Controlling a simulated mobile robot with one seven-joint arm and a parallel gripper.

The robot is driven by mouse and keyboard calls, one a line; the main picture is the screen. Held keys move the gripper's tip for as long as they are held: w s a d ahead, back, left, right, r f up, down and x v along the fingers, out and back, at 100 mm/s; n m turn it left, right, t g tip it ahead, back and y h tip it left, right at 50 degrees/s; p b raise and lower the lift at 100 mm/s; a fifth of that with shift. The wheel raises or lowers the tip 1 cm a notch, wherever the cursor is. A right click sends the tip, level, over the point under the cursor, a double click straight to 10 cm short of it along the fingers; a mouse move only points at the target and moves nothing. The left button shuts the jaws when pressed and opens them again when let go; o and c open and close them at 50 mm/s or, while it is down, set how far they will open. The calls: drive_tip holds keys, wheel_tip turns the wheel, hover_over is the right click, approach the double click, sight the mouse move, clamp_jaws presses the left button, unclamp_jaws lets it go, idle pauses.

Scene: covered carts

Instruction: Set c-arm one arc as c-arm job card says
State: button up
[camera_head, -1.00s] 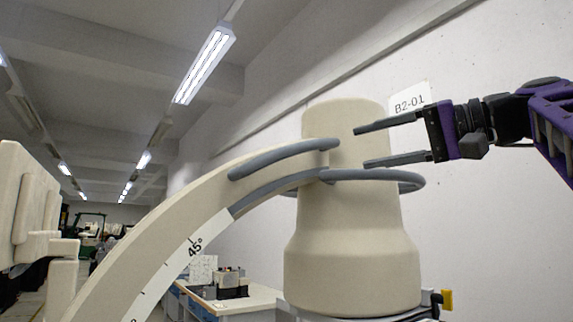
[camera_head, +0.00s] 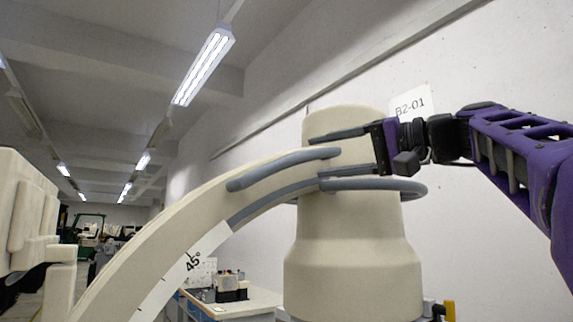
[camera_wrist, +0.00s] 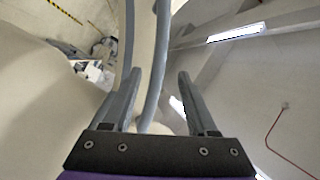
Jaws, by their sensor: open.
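The c-arm's cream curved arc (camera_head: 165,235) rises from lower left to the cream drum-shaped head (camera_head: 352,250). Its white scale (camera_head: 190,262) shows a "45°" mark. Grey handle bars (camera_head: 285,168) run along the arc's upper end, and a grey ring handle (camera_head: 405,188) circles the head. My gripper (camera_head: 314,157) is open at this upper end, its fingers pointing left. In the wrist view, my gripper (camera_wrist: 160,72) has a grey bar (camera_wrist: 155,75) and part of the arc between its fingers in the picture. Contact cannot be told. No job card is readable.
A white wall with a "B2-01" sign (camera_head: 410,106) stands behind my arm. A bench (camera_head: 240,303) with small equipment and a white board (camera_head: 203,271) is beyond the arc. A cream panel unit (camera_head: 25,215) stands at the left.

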sight(291, 160)
drive_tip(key=p+x, duration=0.3)
drive_tip(key=x, duration=0.4)
drive_tip(key=shift+w+a+r+p, duration=0.1)
drive_tip(key=shift+a+r+p, duration=0.1)
drive_tip(key=shift+p, duration=0.15)
drive_tip(key=shift+p+x, duration=0.4)
drive_tip(key=shift+x, duration=0.4)
drive_tip(key=shift+f, duration=0.15)
drive_tip(key=shift+c, duration=0.2)
clamp_jaws()
idle(0.4)
